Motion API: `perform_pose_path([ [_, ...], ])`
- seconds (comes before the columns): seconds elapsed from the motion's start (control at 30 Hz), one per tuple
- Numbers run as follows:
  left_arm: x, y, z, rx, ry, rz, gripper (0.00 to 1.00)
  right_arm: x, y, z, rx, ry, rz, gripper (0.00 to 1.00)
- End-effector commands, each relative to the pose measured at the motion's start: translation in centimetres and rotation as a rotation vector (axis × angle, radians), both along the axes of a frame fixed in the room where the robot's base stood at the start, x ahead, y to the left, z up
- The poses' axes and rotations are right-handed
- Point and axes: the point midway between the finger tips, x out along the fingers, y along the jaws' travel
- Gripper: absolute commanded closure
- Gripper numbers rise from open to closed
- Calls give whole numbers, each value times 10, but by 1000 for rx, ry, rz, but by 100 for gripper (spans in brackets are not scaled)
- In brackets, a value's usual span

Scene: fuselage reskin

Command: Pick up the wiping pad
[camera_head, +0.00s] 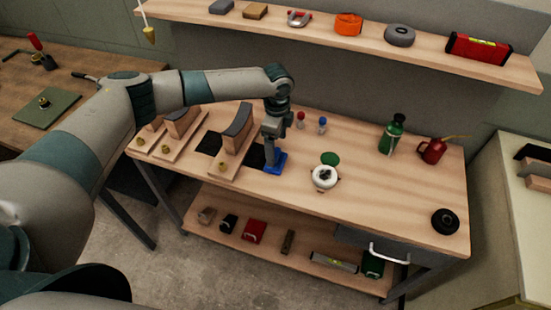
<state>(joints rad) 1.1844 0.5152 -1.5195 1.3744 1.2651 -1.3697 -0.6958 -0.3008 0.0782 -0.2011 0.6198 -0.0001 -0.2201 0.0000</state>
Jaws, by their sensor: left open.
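The wiping pad looks to be the small blue block (281,166) lying on the wooden workbench top (370,185), near the middle of the bench. My left arm reaches in from the left, and its gripper (270,158) points down right at the blue pad. The gripper is open. Its fingers hide part of the pad, and I cannot tell whether they touch it. My right gripper is not in view.
Curved blocks on wooden bases (234,140) stand left of the gripper. A white pot (324,177) is close on the right. A green bottle (391,134), a red oil can (433,150) and a black disc (445,221) stand farther right. A shelf (350,42) runs above.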

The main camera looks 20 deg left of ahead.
Motion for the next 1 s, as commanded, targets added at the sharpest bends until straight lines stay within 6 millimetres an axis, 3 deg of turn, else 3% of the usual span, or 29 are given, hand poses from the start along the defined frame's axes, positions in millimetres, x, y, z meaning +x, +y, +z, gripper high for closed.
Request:
perform_pose_path([
  [0.37,0,1,-3,1,2,1,16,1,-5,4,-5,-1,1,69],
  [0.6,-1,3,-27,2,3,2,16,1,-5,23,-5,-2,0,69],
  [0.8,0,4,-48,1,2,2,16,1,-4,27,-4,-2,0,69],
  [1.0,0,3,-52,0,0,1,16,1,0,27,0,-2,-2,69],
])
